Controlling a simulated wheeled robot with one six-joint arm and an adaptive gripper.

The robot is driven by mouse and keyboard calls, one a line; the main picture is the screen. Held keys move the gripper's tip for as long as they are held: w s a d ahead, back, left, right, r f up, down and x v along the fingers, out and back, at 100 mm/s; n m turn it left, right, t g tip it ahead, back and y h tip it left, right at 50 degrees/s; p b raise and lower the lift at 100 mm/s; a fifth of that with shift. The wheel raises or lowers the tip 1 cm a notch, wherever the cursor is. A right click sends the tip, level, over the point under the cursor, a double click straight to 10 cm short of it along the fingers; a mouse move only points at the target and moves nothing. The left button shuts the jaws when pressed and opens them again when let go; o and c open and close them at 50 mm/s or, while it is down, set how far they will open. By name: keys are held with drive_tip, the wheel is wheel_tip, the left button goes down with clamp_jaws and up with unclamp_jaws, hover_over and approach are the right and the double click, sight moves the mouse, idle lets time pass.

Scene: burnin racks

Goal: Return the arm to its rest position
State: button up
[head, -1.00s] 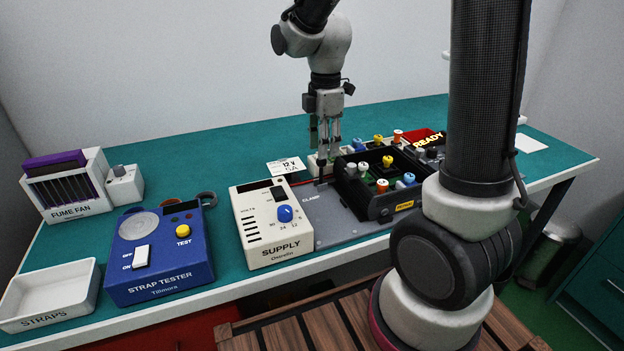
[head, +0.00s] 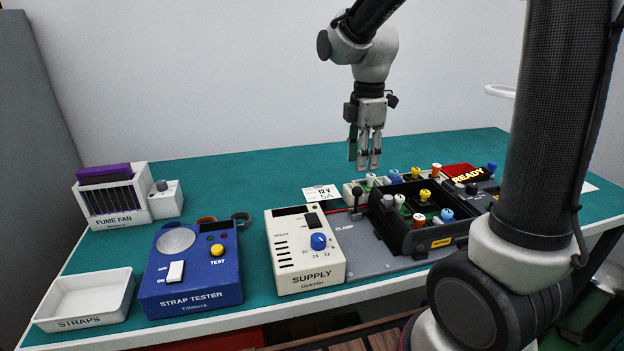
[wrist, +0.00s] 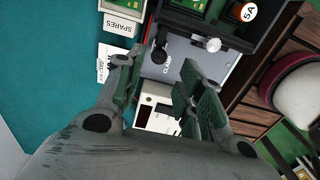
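My arm's gripper (head: 367,160) hangs fingers-down above the back of the bench in the head view, behind the supply and left of the black rack. Its fingers are apart, with nothing between them. In the wrist view the green-padded fingers of my gripper (wrist: 165,95) stand apart too, with the grey clamp plate (wrist: 190,70) showing below. The fingertips are clear of the bench.
The black rack (head: 408,240) with coloured knobs, the white supply (head: 304,255), the blue strap tester (head: 190,275), the straps tray (head: 85,298) and the fume fan (head: 112,195) stand on the bench. The teal top (head: 250,170) behind them is mostly bare.

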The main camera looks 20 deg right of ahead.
drive_tip(key=m, duration=0.2)
drive_tip(key=shift+s+f+m, duration=0.15)
drive_tip(key=shift+m, duration=0.25)
drive_tip(key=s+d+r+m+t, duration=0.2)
drive_tip(key=s+d+r+m, duration=0.1)
drive_tip(key=s+m, duration=0.4)
drive_tip(key=s+d+r+m+t, duration=0.2)
drive_tip(key=s+d+r+m, duration=0.2)
drive_tip(key=s+m, duration=0.4)
drive_tip(key=shift+s+d, duration=0.5)
drive_tip(key=shift+s, duration=1.35)
